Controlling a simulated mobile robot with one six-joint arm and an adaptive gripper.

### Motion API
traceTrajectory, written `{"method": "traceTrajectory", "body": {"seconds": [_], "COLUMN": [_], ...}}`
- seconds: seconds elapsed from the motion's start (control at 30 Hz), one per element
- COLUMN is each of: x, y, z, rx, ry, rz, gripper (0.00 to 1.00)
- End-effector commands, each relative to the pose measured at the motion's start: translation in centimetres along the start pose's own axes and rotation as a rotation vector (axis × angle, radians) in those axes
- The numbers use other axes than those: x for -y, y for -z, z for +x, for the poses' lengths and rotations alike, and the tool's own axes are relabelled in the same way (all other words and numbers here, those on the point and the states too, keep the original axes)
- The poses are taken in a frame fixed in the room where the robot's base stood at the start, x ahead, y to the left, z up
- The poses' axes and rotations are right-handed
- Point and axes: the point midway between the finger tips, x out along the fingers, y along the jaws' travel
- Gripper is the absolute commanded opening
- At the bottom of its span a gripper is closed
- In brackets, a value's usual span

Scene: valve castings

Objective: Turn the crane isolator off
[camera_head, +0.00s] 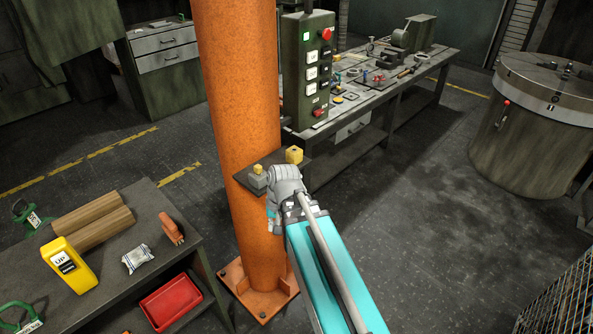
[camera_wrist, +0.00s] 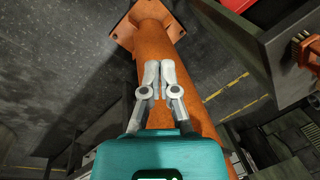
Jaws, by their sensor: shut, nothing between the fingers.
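No label I can read names the crane isolator. A tall dark green control panel (camera_head: 307,72) stands behind the orange column (camera_head: 238,110), with a lit green lamp, several white-labelled buttons and red knobs.
The left bench (camera_head: 160,222) holds a yellow pendant (camera_head: 68,265), wooden rollers (camera_head: 95,222) and an orange-handled tool (camera_head: 171,228). A red tray (camera_head: 172,301) sits below. A long workbench (camera_head: 350,130) stands behind. Open floor (camera_head: 430,210) lies to the right.

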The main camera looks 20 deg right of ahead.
Motion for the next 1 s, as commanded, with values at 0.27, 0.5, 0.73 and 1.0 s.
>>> {"method": "traceTrajectory", "body": {"seconds": [0.27,0.5,0.73,1.0], "x": [0.7,0.7,0.7,0.7], "y": [-3.1,-3.5,-3.4,-3.4], "z": [0.5,0.5,0.5,0.5], "rx": [0.023,0.029,0.028,0.028], "ry": [-0.165,-0.194,-0.192,-0.192], "rz": [-0.256,-0.3,-0.297,-0.296], "gripper": [0.0,0.0,0.13,0.57]}}
